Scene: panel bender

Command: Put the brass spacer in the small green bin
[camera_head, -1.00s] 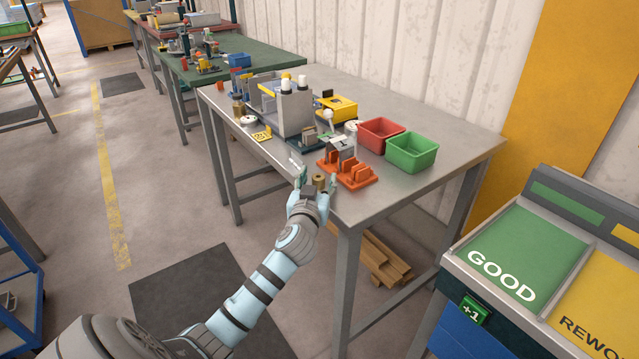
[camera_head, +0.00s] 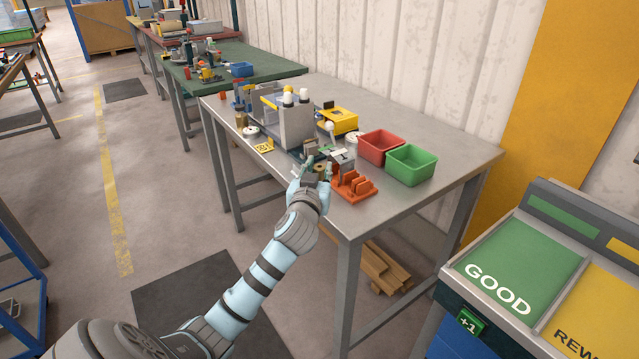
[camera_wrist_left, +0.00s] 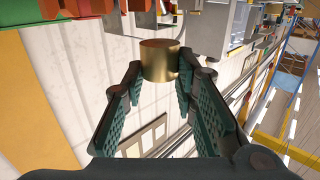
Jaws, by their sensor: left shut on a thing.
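The small green bin (camera_head: 412,166) sits near the right end of the grey table, beside a red bin, and looks empty. The brass spacer (camera_wrist_left: 160,60) is a short gold cylinder between the fingertips of my left gripper (camera_wrist_left: 158,75). In the head view my left gripper (camera_head: 312,173) is over the table's front part, left of the orange rack and well left of the green bin. It is shut on the spacer, which is small and partly hidden there. My right gripper is not in view.
The red bin (camera_head: 380,146) stands left of the green bin. The orange rack (camera_head: 353,186) and a grey machine model (camera_head: 295,122) stand close to my left gripper. A yellow box (camera_head: 338,121) is behind. The tabletop right of the rack is clear.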

